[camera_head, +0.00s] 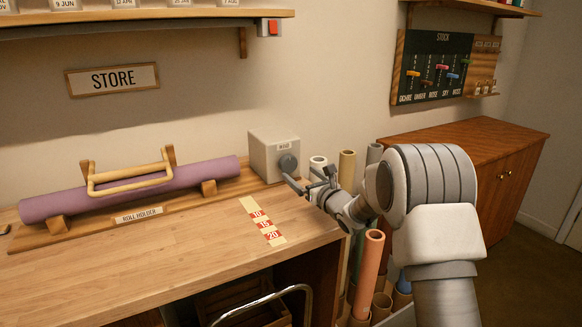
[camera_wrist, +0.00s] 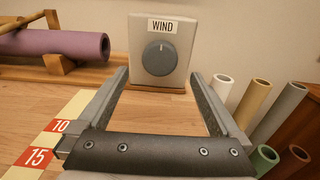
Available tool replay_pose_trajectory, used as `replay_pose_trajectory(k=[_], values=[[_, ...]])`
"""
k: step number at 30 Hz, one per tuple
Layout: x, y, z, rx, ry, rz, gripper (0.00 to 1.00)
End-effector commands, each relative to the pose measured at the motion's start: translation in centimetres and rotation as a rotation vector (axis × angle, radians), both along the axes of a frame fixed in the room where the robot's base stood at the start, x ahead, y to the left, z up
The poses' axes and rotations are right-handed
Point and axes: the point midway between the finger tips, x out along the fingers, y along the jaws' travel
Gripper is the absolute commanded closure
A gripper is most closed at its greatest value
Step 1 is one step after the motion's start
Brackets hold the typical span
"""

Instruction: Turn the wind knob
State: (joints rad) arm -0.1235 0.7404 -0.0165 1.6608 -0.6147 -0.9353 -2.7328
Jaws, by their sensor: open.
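The wind knob (camera_head: 288,163) is a round dark grey dial on the front of a pale box (camera_head: 268,146) at the right end of the table. In the wrist view the knob (camera_wrist: 159,58) shows face-on, with a light mark near its top and a WIND label (camera_wrist: 163,26) above it. My gripper (camera_head: 303,181) is open and empty, with its fingers pointing at the box. In the wrist view the fingers (camera_wrist: 160,82) lie apart, to the left and right below the knob.
A purple roll (camera_head: 135,190) lies on a wooden roll holder (camera_head: 140,216) to the left. A strip marked 10, 15 and 20 (camera_head: 263,220) lies on the tabletop. Several upright tubes (camera_head: 346,168) stand close on the right, beside a wooden cabinet (camera_head: 508,160).

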Motion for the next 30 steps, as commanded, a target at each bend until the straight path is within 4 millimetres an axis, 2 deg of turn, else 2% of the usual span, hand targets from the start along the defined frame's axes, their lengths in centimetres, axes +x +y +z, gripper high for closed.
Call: replay_pose_trajectory(k=[6, 13, 18, 28, 30], values=[[2.8, 2.0, 0.0, 0.001, -0.001, 0.001, 0.00], [4.9, 3.4, 0.0, -0.001, -0.001, 0.002, 0.00], [5.6, 3.8, 0.0, 0.001, 0.001, 0.001, 0.00], [5.7, 3.9, 0.0, 0.000, 0.001, 0.000, 0.00], [5.7, 3.9, 0.0, 0.001, 0.001, 0.000, 0.13]])
